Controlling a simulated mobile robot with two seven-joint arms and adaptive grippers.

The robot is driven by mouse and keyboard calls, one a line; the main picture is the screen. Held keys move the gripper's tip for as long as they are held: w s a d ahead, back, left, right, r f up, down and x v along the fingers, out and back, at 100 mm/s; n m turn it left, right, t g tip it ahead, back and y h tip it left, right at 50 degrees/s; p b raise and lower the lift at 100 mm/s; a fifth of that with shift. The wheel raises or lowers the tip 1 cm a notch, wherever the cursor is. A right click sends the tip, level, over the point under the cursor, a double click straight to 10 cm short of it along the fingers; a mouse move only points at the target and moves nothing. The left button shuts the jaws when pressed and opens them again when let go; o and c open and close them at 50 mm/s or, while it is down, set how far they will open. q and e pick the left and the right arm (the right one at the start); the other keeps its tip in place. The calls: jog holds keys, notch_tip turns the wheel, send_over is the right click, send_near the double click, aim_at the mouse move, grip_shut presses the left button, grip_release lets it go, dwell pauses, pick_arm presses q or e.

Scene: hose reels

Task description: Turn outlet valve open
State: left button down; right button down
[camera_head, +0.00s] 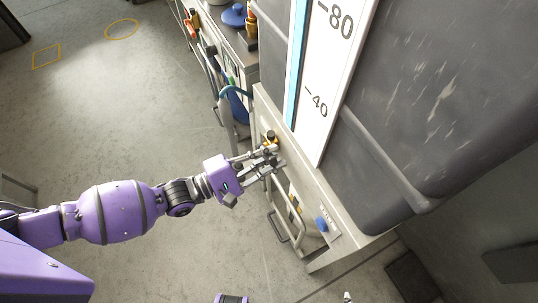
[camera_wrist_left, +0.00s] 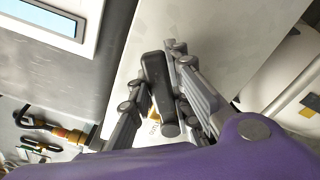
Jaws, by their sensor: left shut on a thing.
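My left gripper (camera_head: 274,156) reaches in from the left to the front of the light-coloured cabinet under the big grey tank. In the left wrist view, its jointed grey fingers (camera_wrist_left: 170,100) are shut on a dark grey lever, the outlet valve handle (camera_wrist_left: 155,80). In the head view, a small black and brass-coloured fitting (camera_head: 270,136) shows just beyond the fingertips. The fingers hide most of the valve there, so I cannot tell its angle. My right gripper is not clearly in view.
The tank (camera_head: 440,80) has a level scale (camera_head: 325,85) marked 80 and 40. A blue knob (camera_head: 321,224) sits on the cabinet's near front. A hose (camera_head: 227,108) hangs beyond the gripper, near a bench with tools. The floor (camera_head: 120,110) at left is clear.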

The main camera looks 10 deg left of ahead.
pick_arm(q)
jog(key=c, duration=1.6)
grip_release()
jog(key=v, duration=1.2)
jog(key=shift+c, duration=0.4)
